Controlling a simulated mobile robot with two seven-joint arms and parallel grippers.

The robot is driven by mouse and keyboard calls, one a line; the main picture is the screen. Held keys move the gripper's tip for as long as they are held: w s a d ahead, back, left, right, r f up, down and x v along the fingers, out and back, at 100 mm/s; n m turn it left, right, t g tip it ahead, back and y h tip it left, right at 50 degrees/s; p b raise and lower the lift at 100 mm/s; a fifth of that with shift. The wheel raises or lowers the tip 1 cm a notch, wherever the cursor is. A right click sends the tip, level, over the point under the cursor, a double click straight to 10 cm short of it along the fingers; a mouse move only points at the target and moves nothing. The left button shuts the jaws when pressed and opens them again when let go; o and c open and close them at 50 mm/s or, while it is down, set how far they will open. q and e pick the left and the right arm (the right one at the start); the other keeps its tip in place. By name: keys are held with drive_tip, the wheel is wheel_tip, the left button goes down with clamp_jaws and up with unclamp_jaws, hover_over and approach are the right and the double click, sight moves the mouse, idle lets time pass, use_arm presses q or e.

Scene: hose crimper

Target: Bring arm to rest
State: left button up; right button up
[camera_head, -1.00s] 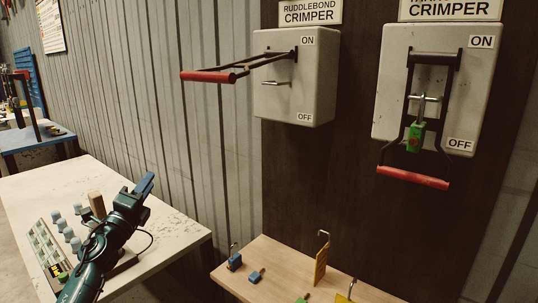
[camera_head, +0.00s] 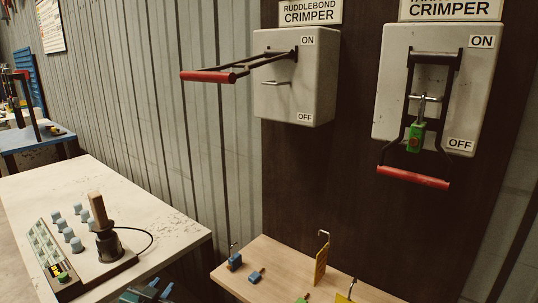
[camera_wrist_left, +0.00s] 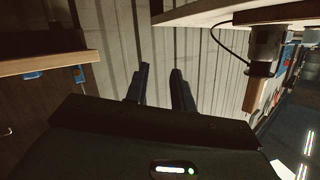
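My left gripper (camera_head: 148,290) shows only in part at the bottom edge of the head view, low in front of the white table. In the left wrist view its two fingers (camera_wrist_left: 160,72) stand apart with nothing between them. My right gripper is in neither view. The left crimper switch box (camera_head: 296,92) has its red-handled lever (camera_head: 208,76) sticking outward. The right crimper switch box (camera_head: 388,92) has its red-handled lever (camera_head: 412,178) down by OFF, with a green padlock (camera_head: 415,137) hanging at it.
The white table (camera_head: 160,217) carries a control panel with several knobs and a wooden-topped stick (camera_head: 98,210). A wooden shelf (camera_head: 275,262) holds padlocks (camera_head: 235,261) and yellow tags (camera_head: 321,264). A gap separates table and shelf.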

use_arm(q)
drive_tip(key=s+d+f+g+h, duration=0.1)
drive_tip(key=s+d+f, duration=0.2)
drive_tip(key=s, duration=0.6)
drive_tip(key=s+d+f+g+h, duration=0.1)
drive_tip(key=s+d+f, duration=0.3)
drive_tip(key=s, duration=0.6)
drive_tip(key=s+d+f+g, duration=0.2)
drive_tip(key=s+d, duration=0.3)
drive_tip(key=s, duration=0.4)
drive_tip(key=shift+s+d+f+n+h, duration=0.2)
drive_tip(key=shift+f+n+h, duration=0.2)
drive_tip(key=shift+f, duration=0.45)
